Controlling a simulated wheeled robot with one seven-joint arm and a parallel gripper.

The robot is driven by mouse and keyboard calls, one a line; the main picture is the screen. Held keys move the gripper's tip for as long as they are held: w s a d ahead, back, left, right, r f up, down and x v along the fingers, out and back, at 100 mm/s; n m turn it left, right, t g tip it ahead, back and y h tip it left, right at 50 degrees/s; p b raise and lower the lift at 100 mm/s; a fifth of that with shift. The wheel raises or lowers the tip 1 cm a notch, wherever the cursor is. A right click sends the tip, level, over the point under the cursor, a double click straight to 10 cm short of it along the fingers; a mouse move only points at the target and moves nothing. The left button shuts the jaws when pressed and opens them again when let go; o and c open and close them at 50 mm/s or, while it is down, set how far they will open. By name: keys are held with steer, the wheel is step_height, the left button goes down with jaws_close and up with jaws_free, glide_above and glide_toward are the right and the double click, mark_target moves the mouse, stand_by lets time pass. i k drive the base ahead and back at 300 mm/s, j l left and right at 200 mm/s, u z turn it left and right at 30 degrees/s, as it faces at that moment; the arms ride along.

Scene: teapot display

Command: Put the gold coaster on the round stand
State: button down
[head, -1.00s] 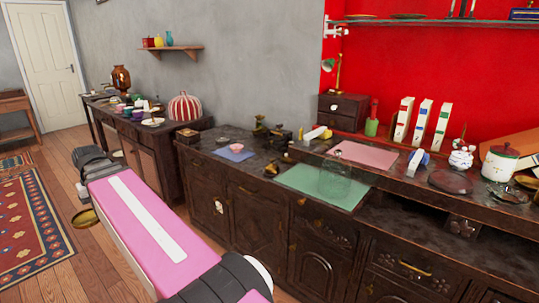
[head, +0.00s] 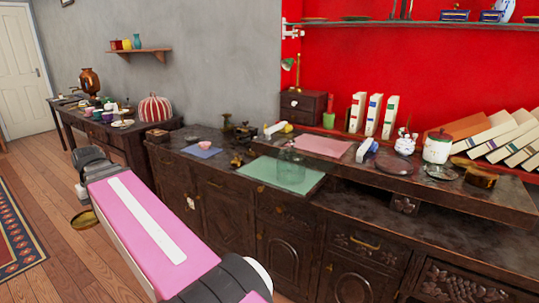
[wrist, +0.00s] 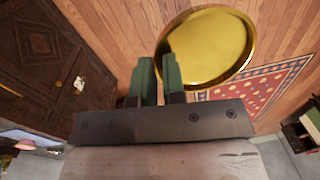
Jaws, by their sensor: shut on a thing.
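The gold coaster (head: 83,219) is a shiny round dish with a raised rim, beyond the end of my pink arm at the left of the head view. In the wrist view the coaster (wrist: 208,48) hangs over the wooden floor. My gripper (wrist: 158,64) has two green fingers, shut on the coaster's near left rim; the exact contact is partly hidden. My gripper (head: 82,196) also shows in the head view, small and dark. A dark round, low piece (head: 397,163) on the raised counter may be the round stand; I cannot tell for sure.
A long dark cabinet (head: 290,240) runs along the wall, with a green mat (head: 275,178), a pink mat (head: 322,146) and a blue mat (head: 203,150). A white jar (head: 437,150) and leaning books (head: 490,135) stand at the right. Open floor (head: 55,205) lies at left.

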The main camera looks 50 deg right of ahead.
mark_target(394, 163)
steer(key=z, duration=0.45)
steer(key=k+z, duration=0.1)
steer(key=z, duration=0.35)
steer(key=l+z, duration=0.1)
steer(key=z, duration=0.35)
steer(key=k+l+z, duration=0.1)
steer(key=z, duration=0.35)
steer(key=l+z, duration=0.1)
steer(key=z, duration=0.35)
steer(key=l+z, duration=0.1)
steer(key=z, duration=0.35)
steer(key=k, duration=0.05)
